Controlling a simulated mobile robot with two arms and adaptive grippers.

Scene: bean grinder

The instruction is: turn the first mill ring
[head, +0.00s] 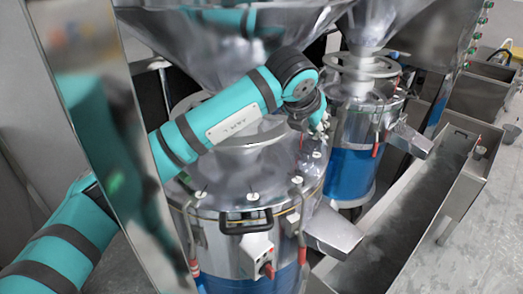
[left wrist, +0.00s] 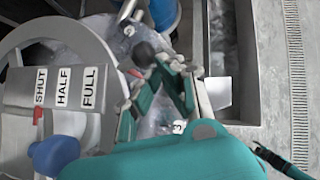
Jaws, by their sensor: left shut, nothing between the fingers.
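The first mill (head: 232,232) stands in the foreground of the head view, a steel drum with a blue lower part. Its ring (head: 188,102) is mostly hidden behind my left arm. In the left wrist view the broad metal ring (left wrist: 85,38) fills the left side, beside a plate (left wrist: 65,90) marked SHUT, HALF, FULL. A blue knob (left wrist: 52,155) and a dark ball knob (left wrist: 143,53) also show there. My left gripper (head: 319,128) is over the mill's right side, shut and empty; in the left wrist view its fingers (left wrist: 160,72) are close to the dark knob. I cannot tell whether they touch it.
A second mill (head: 352,172) with a blue base stands behind to the right. Steel hoppers (head: 235,45) hang above the mills. A long steel trough (head: 410,210) runs along the right, with grey floor beyond. A reflective upright panel (head: 95,90) stands at the left.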

